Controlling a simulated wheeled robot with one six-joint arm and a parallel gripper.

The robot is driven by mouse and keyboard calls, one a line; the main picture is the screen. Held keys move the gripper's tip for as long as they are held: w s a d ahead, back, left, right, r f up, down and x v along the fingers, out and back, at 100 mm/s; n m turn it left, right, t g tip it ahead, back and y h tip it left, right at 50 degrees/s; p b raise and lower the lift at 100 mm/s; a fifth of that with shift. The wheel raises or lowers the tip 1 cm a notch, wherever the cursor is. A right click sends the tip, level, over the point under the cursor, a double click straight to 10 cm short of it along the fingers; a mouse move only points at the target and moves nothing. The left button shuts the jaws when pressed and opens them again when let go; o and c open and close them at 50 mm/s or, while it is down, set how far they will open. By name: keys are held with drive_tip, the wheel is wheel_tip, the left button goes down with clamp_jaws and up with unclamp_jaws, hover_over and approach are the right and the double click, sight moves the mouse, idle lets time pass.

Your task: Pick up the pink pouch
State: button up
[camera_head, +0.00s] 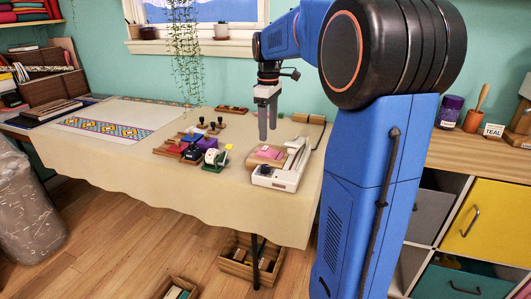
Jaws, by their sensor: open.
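A small pink item (269,153), which looks like the pink pouch, lies on a tan block or board beside a white device (285,172) near the right end of the cloth-covered table. My gripper (267,138) points down just above the pink item, with its fingers apart from it as far as I can tell. The fingers look nearly in line from this side, with nothing visible between them. The exact height above the pink item is hard to judge.
Left of it are a tray with small coloured items (192,148) and a green-based object (214,160). A brown roll (308,118) lies behind the white device. A hanging plant (184,50) trails behind the table. The table's front left (110,160) is clear.

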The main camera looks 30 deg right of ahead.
sight(268, 148)
drive_tip(key=shift+a+f, duration=0.1)
drive_tip(key=shift+f, duration=3.5)
drive_tip(key=shift+c, duration=0.3)
drive_tip(key=c, duration=1.1)
drive_tip(key=shift+r, duration=0.15)
